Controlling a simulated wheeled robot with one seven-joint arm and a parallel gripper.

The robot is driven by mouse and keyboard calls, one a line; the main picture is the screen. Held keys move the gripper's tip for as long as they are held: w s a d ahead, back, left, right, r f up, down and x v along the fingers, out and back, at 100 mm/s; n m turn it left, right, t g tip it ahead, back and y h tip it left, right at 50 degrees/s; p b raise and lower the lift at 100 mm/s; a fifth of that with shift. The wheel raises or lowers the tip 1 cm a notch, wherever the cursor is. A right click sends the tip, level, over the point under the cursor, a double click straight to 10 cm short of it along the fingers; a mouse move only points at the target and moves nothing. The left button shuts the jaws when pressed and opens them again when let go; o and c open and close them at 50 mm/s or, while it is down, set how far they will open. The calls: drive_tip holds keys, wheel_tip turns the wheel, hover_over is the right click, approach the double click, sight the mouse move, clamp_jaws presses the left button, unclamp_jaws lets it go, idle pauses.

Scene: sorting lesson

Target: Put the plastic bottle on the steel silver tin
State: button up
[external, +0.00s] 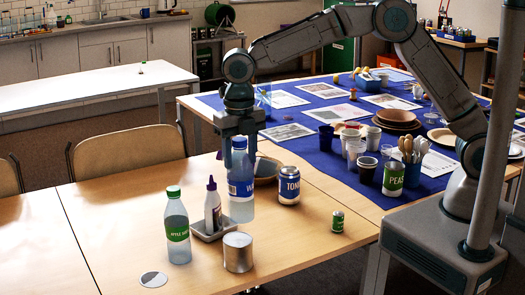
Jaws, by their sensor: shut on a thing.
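My gripper (240,140) points down and is shut on the top of a clear plastic bottle (241,187) with a blue label and blue cap. The bottle is upright, behind and right of a small white tray. I cannot tell whether its base touches the table. The plain steel silver tin (238,254) stands upright on the wooden table, nearer the camera than the bottle and apart from it. A second clear bottle (177,228), with a green cap and green label, stands left of the tin.
The white tray (205,237) holds a small purple-capped bottle (213,206). A tonic can (289,186), a shallow bowl (268,168) and a small green can (338,221) stand to the right. A flat silver disc (153,279) lies front left. The blue-covered table (300,154) behind is crowded. The left tabletop is clear.

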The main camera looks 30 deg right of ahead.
sight(236, 177)
drive_tip(key=shift+s+a+f, duration=0.3)
drive_tip(key=shift+a+f, duration=0.2)
drive_tip(key=shift+a, duration=0.25)
drive_tip(key=shift+f+p, duration=0.55)
drive_tip(key=shift+f, duration=1.55)
drive_tip(key=o, duration=1.2)
wheel_tip(236, 177, up, 12)
drive_tip(key=shift+r+b, duration=0.1)
drive_tip(key=shift+b, duration=0.5)
